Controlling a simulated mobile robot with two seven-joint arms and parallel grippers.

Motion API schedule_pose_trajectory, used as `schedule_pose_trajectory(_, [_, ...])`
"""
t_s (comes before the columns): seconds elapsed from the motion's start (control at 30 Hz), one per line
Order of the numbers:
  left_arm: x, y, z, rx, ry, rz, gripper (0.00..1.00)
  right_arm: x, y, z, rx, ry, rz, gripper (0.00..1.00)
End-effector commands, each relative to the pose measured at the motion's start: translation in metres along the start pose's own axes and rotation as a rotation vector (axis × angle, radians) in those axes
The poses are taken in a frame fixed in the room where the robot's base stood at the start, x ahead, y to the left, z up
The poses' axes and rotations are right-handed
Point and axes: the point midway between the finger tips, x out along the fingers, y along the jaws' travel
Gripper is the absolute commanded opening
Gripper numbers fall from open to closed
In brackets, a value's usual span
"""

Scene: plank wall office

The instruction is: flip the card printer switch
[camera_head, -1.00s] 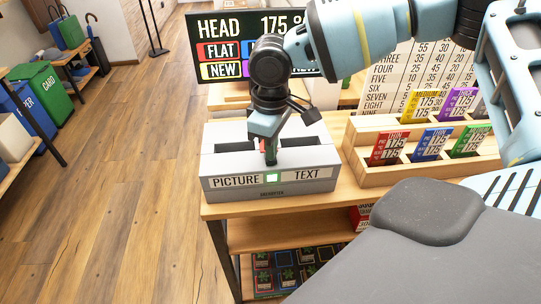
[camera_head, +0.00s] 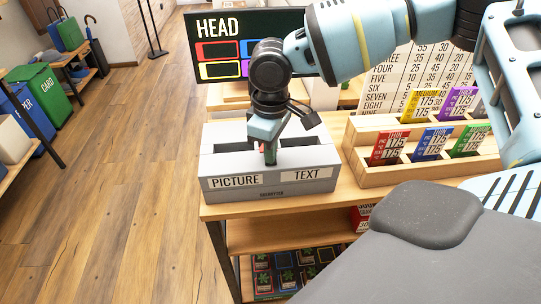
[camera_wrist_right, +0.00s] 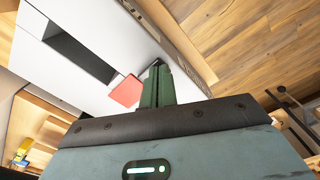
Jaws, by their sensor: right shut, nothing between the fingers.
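The card printer (camera_head: 222,191) is a grey box on the wooden shelf unit, with dark slots in its top and the labels PICTURE and TEXT on its front. No lit lamp shows between the labels. My right gripper (camera_head: 269,156) points down at the middle of the printer's top, between the slots, with its fingers together and empty. In the right wrist view the shut fingers (camera_wrist_right: 158,84) are beside a red piece (camera_wrist_right: 127,91) on the pale printer top (camera_wrist_right: 108,88). I cannot tell whether they touch it. The gripper hides much of the switch area. My left gripper is out of view.
A screen (camera_head: 222,26) behind the printer reads HEAD above coloured empty boxes. A wooden rack (camera_head: 366,178) with coloured cards stands to the right. A lower shelf (camera_head: 262,236) is below. Green and blue bins (camera_head: 45,95) stand at the far left; the floor between is clear.

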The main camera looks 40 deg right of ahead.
Motion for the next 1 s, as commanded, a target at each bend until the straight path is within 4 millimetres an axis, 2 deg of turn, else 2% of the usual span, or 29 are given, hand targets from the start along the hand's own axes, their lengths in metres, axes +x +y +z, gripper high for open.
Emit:
schedule_pose_trajectory(0.17, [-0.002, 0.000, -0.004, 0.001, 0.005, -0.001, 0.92, -0.003, 0.000, 0.001, 0.000, -0.005, -0.002, 0.00])
schedule_pose_trajectory(1.0, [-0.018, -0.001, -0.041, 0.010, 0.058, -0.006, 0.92, -0.062, 0.000, 0.000, 0.000, -0.001, 0.000, 0.00])
